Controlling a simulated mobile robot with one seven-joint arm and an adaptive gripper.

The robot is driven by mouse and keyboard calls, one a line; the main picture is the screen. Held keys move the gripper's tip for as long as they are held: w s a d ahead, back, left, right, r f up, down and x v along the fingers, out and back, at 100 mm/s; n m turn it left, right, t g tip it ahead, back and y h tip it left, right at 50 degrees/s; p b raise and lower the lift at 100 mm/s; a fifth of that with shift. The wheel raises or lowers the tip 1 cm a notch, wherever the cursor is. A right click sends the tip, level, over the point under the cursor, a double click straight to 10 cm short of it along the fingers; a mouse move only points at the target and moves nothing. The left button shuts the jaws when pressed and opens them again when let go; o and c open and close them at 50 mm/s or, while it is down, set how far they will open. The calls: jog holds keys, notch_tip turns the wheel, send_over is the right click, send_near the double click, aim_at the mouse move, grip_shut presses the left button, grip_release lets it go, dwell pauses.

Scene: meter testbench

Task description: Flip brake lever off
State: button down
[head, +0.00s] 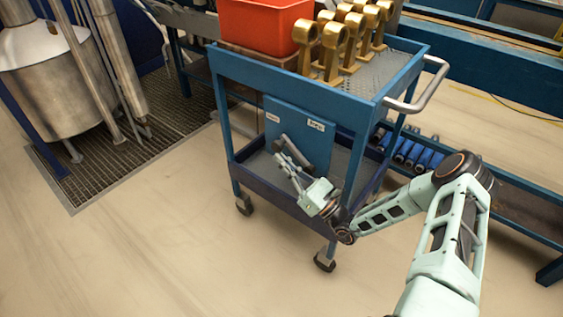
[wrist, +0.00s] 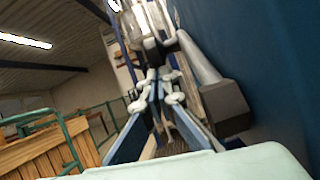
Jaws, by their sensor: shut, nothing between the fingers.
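The brake lever (head: 292,149) is a grey bar on the front of a blue panel (head: 303,127) with two small white labels. In the wrist view the lever (wrist: 203,62) is a grey rod with a dark block at its near end, just right of the fingers and close to the blue panel. My gripper (head: 281,160) is shut and empty, beside the lever in front of the panel. Its fingers (wrist: 150,45) also show in the wrist view. Whether they touch the lever I cannot tell.
The panel stands on a blue wheeled cart (head: 225,62). An orange bin (head: 262,25) and several brass-coloured parts (head: 333,45) sit on its top shelf. A silver handle (head: 432,88) sticks out right. Open floor (head: 150,235) lies left and in front.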

aim_at(281, 150)
jog(key=r, duration=0.1)
jog(key=s+d+r+t+y, duration=0.1)
jog(key=shift+d+r, duration=0.15)
jog(key=shift+r, duration=0.15)
jog(key=shift+s+d+r+t+y, duration=0.5)
jog(key=shift+s+d+r+y, duration=0.2)
jog(key=shift+s+d+r, duration=0.45)
jog(key=shift+d+f, duration=0.15)
jog(key=shift+d, duration=0.05)
dwell(1.0)
